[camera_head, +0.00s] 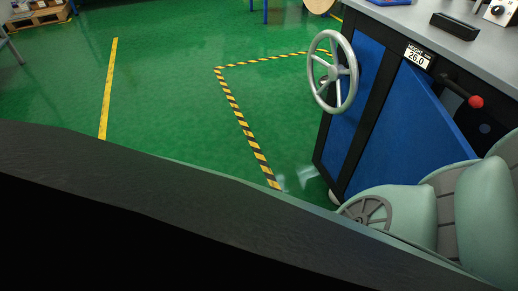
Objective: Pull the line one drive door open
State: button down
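A machine cabinet with a black frame (368,118) and a grey top stands at the right. A blue panel (410,130) on its front looks like the drive door. Its upper edge slants down to the right, and a dark opening (458,107) shows beside it, so it appears to stand ajar. No marking for line one is readable. A lever with a red knob (476,102) sticks out at the opening. My pale green arm covers the lower right of the cabinet and hides the panel's lower right part. My gripper is out of view.
A dial box (500,12) sits on top. Yellow-black floor tape (245,130) borders the cabinet's left.

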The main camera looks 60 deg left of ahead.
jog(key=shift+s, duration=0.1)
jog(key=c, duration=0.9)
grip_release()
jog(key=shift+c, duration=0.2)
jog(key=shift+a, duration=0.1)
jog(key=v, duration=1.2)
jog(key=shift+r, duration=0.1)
